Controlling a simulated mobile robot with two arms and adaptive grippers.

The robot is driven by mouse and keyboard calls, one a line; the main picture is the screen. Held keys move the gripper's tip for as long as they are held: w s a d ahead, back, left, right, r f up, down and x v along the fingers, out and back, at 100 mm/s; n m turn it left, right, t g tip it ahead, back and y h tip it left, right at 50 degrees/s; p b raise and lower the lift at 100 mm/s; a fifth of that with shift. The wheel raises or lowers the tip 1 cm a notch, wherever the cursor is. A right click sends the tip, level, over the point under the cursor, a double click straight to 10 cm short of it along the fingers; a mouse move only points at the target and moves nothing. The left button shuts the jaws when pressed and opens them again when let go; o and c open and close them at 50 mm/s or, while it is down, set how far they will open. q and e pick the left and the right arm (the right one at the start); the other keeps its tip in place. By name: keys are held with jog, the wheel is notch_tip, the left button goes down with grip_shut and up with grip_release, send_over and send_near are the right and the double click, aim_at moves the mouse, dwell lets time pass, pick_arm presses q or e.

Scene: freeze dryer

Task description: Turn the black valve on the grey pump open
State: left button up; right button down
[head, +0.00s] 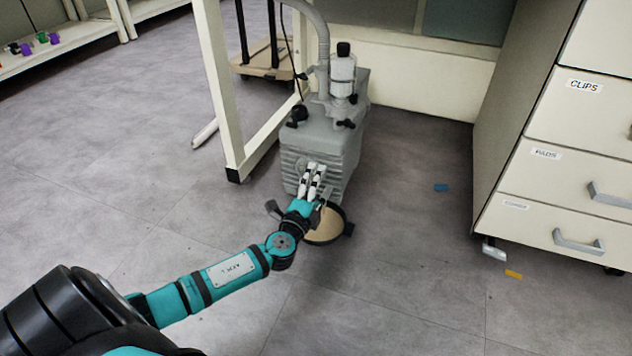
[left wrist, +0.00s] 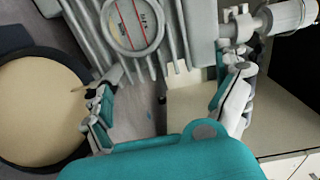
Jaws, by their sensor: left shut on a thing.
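The grey pump (head: 345,148) stands on the floor, with a finned front and a clear bottle-like part on top. Small black parts show on its top: one at the left (head: 298,115) and one at the right (head: 346,123). I cannot tell which is the valve. My left gripper (head: 314,172) is at the pump's finned front, below these parts. In the left wrist view its fingers (left wrist: 168,90) stand well apart with the pump's fins (left wrist: 150,55) beyond them. It is shut on part of the pump, but the contact is unclear. My right gripper is out of view.
A round beige pan with a dark rim (head: 325,228) lies on the floor by the gripper. A white table leg (head: 222,90) stands left of the pump, a drawer cabinet (head: 545,160) to the right. Open floor lies in front.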

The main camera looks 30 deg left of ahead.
pick_arm(q)
jog(key=shift+a+r, duration=0.2)
jog(key=shift+r, duration=0.35)
jog(key=shift+c, duration=0.6)
jog(key=shift+s+d, duration=0.1)
jog(key=shift+c, duration=0.4)
jog(key=f+v, duration=0.1)
jog(key=v, duration=1.9)
jog(key=shift+f, duration=0.3)
jog(key=shift+d, duration=0.15)
